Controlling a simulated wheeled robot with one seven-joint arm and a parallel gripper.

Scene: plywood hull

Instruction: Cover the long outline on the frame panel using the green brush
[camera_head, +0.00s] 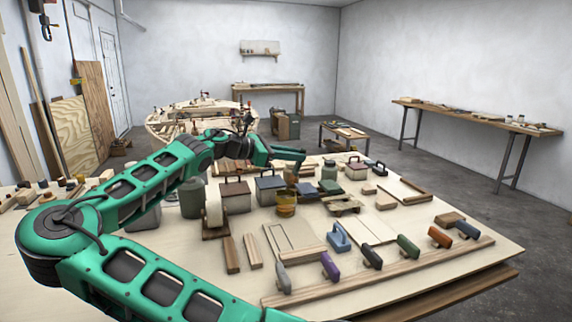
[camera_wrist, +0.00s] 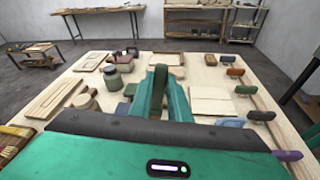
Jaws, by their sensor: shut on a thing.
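My gripper (camera_head: 290,154) is above the middle of the crowded bench. The gripper is apart from these panels.
Several coloured handled tools, one of them green (camera_head: 408,246), stand in a row along a long wooden rail (camera_head: 390,270). An amber jar (camera_head: 286,205), lidded boxes (camera_head: 235,197) and a blue tool (camera_head: 340,238) crowd the bench around my arm. The right front edge is clearer.

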